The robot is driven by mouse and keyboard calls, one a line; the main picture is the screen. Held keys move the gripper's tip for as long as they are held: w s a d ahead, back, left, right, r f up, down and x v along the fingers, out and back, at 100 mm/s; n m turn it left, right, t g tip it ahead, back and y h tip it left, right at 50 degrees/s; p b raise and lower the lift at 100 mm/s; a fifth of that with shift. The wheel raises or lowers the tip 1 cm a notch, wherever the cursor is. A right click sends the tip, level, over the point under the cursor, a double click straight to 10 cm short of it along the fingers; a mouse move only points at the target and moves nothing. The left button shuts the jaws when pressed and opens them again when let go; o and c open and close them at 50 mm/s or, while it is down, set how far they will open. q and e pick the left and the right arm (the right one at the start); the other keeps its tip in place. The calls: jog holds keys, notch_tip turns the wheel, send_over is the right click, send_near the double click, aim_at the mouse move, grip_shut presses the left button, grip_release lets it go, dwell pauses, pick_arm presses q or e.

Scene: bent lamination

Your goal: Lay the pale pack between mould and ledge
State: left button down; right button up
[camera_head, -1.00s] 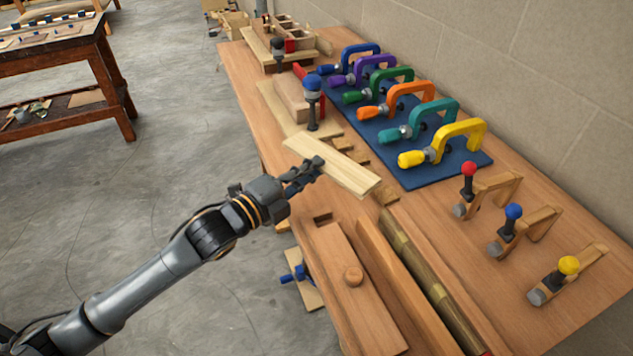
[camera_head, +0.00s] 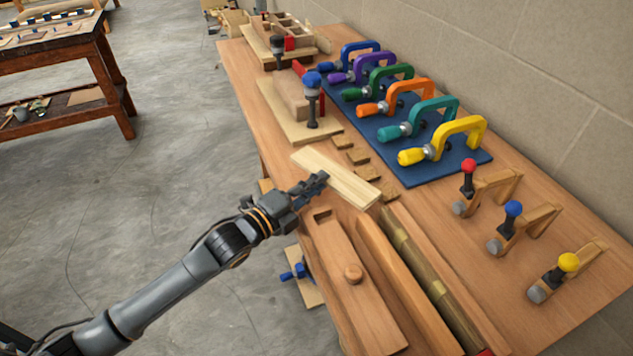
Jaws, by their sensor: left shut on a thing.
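The pale pack (camera_head: 345,178) is a long, flat, light wooden strip, slanting down to the right over the bench's left edge area. My left gripper (camera_head: 318,181) is shut on its near long side. I cannot tell whether the pack touches the bench. Behind it, a pale baseboard (camera_head: 290,124) bears a brown wooden block (camera_head: 289,97), which may be the mould, with a blue-knobbed dark clamp (camera_head: 312,100) before it. A red piece (camera_head: 298,69) shows behind the block. The ledge cannot be made out for sure. My right gripper is out of view.
Several small wooden blocks (camera_head: 358,157) lie just beyond the pack. Coloured clamps stand on a blue mat (camera_head: 436,168) at right. The bench top (camera_head: 560,220) is partly clear at right.

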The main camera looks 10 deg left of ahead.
pick_arm(q)
jog(key=c, duration=1.4)
grip_release()
jog(key=shift+r, duration=0.2)
jog(key=shift+b+v, duration=0.4)
jog(key=shift+v, duration=5.6)
jog(key=shift+r, duration=0.1)
